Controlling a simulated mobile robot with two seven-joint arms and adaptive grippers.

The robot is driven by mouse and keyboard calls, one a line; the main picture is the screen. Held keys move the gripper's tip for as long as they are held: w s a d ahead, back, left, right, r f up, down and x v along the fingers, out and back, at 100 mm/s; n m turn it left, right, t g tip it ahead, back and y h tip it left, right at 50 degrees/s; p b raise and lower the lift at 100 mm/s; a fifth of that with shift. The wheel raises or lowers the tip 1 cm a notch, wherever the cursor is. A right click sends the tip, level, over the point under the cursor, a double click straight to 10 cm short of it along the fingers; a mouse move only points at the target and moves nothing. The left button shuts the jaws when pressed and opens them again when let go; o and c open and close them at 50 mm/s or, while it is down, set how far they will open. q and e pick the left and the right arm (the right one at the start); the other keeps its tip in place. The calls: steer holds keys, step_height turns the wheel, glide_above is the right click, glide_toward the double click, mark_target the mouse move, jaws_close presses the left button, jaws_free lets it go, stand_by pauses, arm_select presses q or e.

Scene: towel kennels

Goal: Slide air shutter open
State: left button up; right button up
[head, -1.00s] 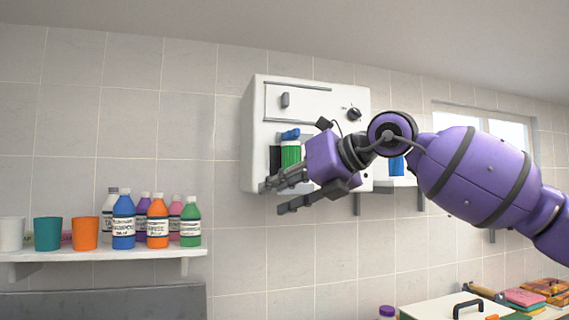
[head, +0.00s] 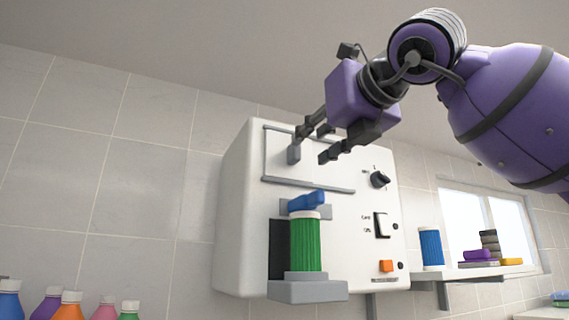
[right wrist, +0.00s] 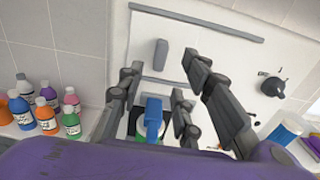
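The air shutter is a pale panel with a small grey upright handle (head: 293,154), set between two grey rails on the upper front of a white wall box (head: 240,220). The handle also shows in the right wrist view (right wrist: 160,54), ahead of and between the finger lines. My right gripper (head: 312,146) is open and empty, in front of the shutter at the handle's right. Its fingers (right wrist: 160,66) are spread either side of the handle in the right wrist view; contact cannot be told. My left gripper is not in view.
Below the shutter are a green ribbed cylinder (head: 306,243) and a blue lever (head: 307,201). A black knob (head: 379,179), a white switch (head: 382,225) and an orange button (head: 386,266) are at right. Bottles (right wrist: 45,115) stand on a shelf at left.

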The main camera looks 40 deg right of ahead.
mark_target(298, 150)
steer(key=shift+w+d+r+p, duration=0.2)
steer(key=shift+w+r+p, duration=0.2)
steer(key=shift+w, duration=0.15)
steer(key=x, duration=0.4)
steer(key=shift+w+f+p, duration=0.2)
steer(key=shift+p, duration=0.1)
steer(key=shift+w+d, duration=0.15)
steer(key=shift+w, duration=0.2)
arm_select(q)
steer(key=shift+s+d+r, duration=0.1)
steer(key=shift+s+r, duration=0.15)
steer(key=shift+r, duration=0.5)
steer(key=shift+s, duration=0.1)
arm_select(e)
steer(key=c, duration=0.8)
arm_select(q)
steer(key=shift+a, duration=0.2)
arm_select(e)
jaws_close()
